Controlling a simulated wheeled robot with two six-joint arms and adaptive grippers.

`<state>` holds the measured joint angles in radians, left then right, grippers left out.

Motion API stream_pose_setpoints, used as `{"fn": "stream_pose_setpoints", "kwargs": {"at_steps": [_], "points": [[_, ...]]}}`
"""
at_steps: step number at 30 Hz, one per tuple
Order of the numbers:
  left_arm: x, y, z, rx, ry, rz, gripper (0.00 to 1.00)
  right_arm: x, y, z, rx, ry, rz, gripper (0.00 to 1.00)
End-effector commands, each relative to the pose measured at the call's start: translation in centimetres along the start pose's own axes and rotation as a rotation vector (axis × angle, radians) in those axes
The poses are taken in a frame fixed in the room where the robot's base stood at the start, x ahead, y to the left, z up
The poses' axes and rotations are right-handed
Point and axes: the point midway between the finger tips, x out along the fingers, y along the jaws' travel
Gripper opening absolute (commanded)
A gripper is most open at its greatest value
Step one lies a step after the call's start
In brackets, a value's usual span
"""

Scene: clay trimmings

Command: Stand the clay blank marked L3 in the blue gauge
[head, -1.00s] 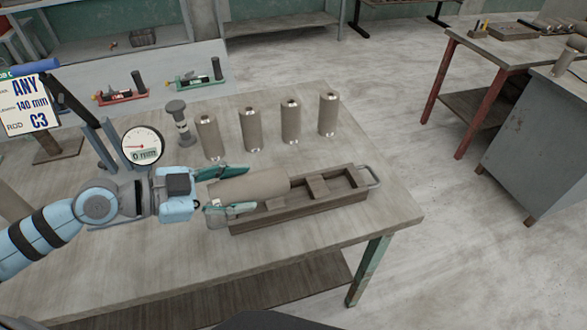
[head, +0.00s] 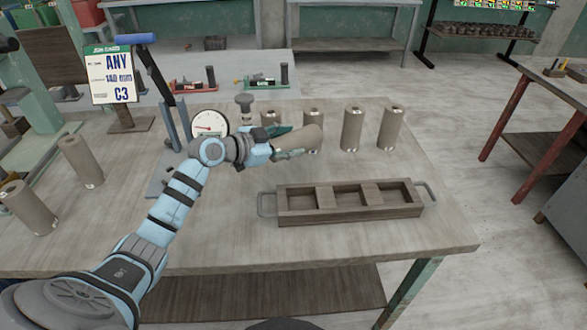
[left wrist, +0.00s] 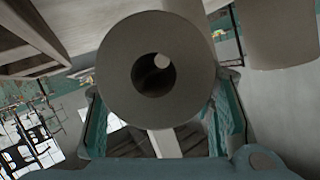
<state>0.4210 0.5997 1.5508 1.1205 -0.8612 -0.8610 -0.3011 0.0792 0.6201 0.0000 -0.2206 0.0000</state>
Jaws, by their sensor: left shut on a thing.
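In the left wrist view the blank (left wrist: 120,60) shows end-on, with a round hole, between the fingers. I cannot read any mark on it. The blue gauge (head: 166,128), with a blue handle and a white round dial (head: 208,122), stands to the left of the gripper; my arm and gripper partly hide it. My right gripper is not in view.
Several blanks stand behind and right of the held one, one (head: 352,130) upright nearby. More stand at the left (head: 82,160). An empty wooden tray (head: 350,216) with compartments lies in front. A sign (head: 110,75) stands behind the gauge.

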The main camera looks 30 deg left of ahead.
Motion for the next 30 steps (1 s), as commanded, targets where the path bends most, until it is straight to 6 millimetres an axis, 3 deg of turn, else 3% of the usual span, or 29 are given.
{"fn": "stream_pose_setpoints", "kwargs": {"at_steps": [12, 23, 24, 30], "points": [[2.5, 2.2, 6.2, 0.0, 0.003, -0.002, 0.0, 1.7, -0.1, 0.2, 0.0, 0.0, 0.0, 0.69], [2.6, 2.3, 6.4, 0.003, 0.005, -0.003, 0.0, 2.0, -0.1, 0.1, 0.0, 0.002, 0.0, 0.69], [2.5, 2.3, 6.5, 0.002, 0.002, -0.001, 0.56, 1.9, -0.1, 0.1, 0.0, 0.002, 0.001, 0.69], [2.5, 2.3, 6.4, 0.002, 0.002, -0.001, 0.58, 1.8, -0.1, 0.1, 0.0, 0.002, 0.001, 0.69]]}}
